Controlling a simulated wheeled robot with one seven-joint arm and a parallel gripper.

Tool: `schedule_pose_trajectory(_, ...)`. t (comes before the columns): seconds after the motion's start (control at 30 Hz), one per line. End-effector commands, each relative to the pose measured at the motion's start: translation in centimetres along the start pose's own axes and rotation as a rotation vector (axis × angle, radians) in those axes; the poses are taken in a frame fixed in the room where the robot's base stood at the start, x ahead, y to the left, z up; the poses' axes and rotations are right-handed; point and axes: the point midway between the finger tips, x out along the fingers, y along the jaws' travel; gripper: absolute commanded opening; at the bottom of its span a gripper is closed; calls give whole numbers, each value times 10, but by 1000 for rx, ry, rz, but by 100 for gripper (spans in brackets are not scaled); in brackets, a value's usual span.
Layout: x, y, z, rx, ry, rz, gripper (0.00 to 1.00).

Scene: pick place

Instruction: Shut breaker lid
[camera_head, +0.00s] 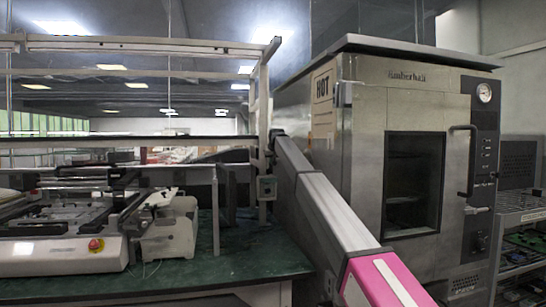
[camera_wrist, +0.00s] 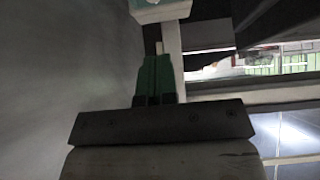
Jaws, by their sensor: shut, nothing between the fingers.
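Whether the fingertips touch anything cannot be told.
A large steel oven (camera_head: 375,150) with a handled door stands to the right of my arm. A green bench (camera_head: 225,268) carries a white machine (camera_head: 65,250) and a smaller device (camera_head: 168,230) at left. A metal rack (camera_head: 522,215) stands at far right.

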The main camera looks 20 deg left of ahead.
Motion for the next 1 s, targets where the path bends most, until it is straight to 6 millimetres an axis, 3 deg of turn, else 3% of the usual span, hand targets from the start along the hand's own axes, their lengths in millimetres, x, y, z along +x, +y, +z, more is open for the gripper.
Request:
schedule_pose_trajectory(0.17, 35, 0, -1, 0, -1, 0, 0)
schedule_pose_trajectory(0.4, 55, 0, 23, 0, 0, 0, 0)
schedule_pose_trajectory(1.0, 61, 0, 30, 0, 5, 0, 0)
